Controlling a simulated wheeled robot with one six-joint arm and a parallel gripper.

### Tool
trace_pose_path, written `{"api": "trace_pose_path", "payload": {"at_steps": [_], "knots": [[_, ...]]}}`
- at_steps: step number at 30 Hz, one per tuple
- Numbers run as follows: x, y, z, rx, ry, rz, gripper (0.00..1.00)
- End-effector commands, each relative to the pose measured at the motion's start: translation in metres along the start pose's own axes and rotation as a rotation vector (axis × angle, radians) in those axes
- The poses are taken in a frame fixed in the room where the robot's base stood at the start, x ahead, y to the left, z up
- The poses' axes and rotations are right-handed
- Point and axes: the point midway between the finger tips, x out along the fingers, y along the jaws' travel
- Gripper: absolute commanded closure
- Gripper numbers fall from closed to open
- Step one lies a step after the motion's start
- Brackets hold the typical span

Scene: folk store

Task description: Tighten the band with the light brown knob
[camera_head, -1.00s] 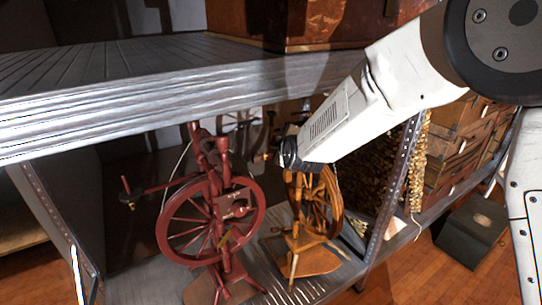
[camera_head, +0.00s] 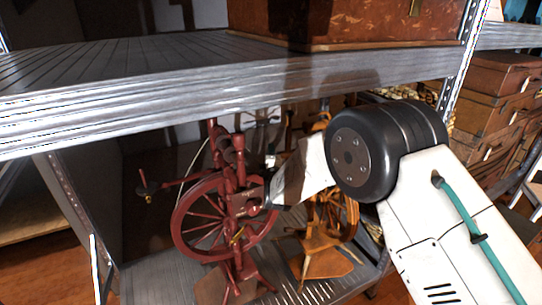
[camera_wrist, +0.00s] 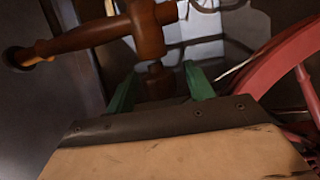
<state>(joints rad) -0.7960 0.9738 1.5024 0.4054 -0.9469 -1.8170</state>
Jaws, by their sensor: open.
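A dark red spinning wheel (camera_head: 242,173) stands on the lower shelf in the head view. A light brown spinning wheel (camera_head: 318,242) stands to its right, partly hidden by my arm. In the wrist view, a brown turned post (camera_wrist: 147,32) carries a sideways brown handle-like piece (camera_wrist: 60,44), lighter towards its left end. I cannot tell for sure whether this is the light brown knob. My gripper (camera_wrist: 160,90) is open, with green fingers on either side of the post's lower end; contact is unclear. In the head view my gripper's end (camera_head: 268,196) overlaps the red wheel's right side, fingers hidden.
A metal upper shelf (camera_head: 130,100) runs above both wheels, leaving limited height. A red wheel rim (camera_wrist: 275,72) lies close on the right in the wrist view. A brown chest (camera_head: 350,22) sits on the upper shelf, and stacked cases (camera_head: 497,90) stand at right.

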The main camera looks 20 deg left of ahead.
Motion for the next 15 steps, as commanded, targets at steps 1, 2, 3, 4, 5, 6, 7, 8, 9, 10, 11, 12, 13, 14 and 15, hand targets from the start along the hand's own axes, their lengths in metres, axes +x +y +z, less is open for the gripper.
{"api": "trace_pose_path", "payload": {"at_steps": [1, 2, 3, 4, 5, 6, 7, 8, 9, 10, 11, 12, 13, 14, 15], "knots": [[0.006, -0.001, 0.0, 0.0, 0.0, 0.0, 0.47], [0.009, 0.0, -0.001, 0.0, 0.001, 0.0, 0.47], [0.011, 0.0, -0.001, 0.0, 0.001, -0.001, 0.47], [0.013, 0.0, -0.001, 0.0, 0.001, 0.0, 0.47], [0.014, 0.0, -0.001, 0.0, 0.001, 0.0, 0.47], [0.015, 0.0, -0.001, 0.0, 0.001, 0.0, 0.47], [0.016, 0.0, -0.001, 0.0, 0.001, -0.001, 0.47], [0.016, 0.0, -0.001, -0.001, 0.001, -0.001, 0.47], [0.016, 0.0, -0.001, 0.0, 0.001, -0.001, 0.47], [0.016, 0.0, -0.001, 0.0, 0.001, -0.001, 0.47], [0.016, 0.0, -0.001, 0.0, 0.001, -0.001, 0.47], [0.016, 0.0, -0.001, 0.0, 0.001, -0.001, 0.47], [0.016, 0.0, -0.001, 0.0, 0.001, -0.001, 0.47], [0.016, 0.0, -0.001, 0.0, 0.001, -0.001, 0.53], [0.016, 0.0, -0.001, 0.0, 0.001, -0.001, 0.64]]}}
